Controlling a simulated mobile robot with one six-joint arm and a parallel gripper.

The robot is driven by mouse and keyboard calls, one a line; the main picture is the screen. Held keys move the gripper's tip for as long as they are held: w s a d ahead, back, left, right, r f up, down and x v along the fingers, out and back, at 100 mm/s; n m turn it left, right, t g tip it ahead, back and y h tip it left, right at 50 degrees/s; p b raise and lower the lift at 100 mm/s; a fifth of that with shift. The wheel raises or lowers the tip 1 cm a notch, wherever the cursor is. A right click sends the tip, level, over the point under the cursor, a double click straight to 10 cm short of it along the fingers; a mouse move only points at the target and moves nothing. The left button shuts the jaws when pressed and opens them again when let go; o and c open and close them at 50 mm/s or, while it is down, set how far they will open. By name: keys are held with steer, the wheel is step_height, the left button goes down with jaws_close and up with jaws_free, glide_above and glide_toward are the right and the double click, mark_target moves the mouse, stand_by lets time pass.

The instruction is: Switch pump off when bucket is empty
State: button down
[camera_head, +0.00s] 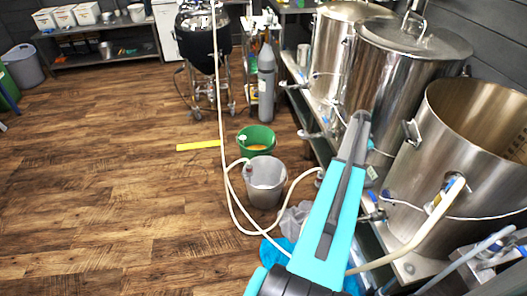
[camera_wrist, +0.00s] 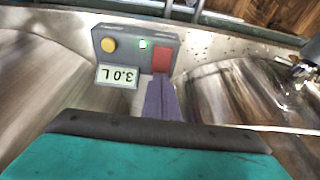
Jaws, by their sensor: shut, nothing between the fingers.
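In the head view my gripper (camera_head: 361,118) reaches toward the steel kettles. A grey bucket (camera_head: 264,192) stands on the floor with a white hose (camera_head: 226,130) at it; its contents are unclear.
A green bucket (camera_head: 256,137) with something orange inside stands behind the grey one. Steel kettles (camera_head: 395,85) line the bench at right. A grey gas cylinder (camera_head: 266,82) stands beyond. A yellow strip (camera_head: 198,145) lies on the floor. The wooden floor at left is clear.

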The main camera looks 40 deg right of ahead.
steer(key=shift+f, duration=0.45)
steer(key=shift+r+p, duration=0.85)
steer(key=shift+r, duration=2.15)
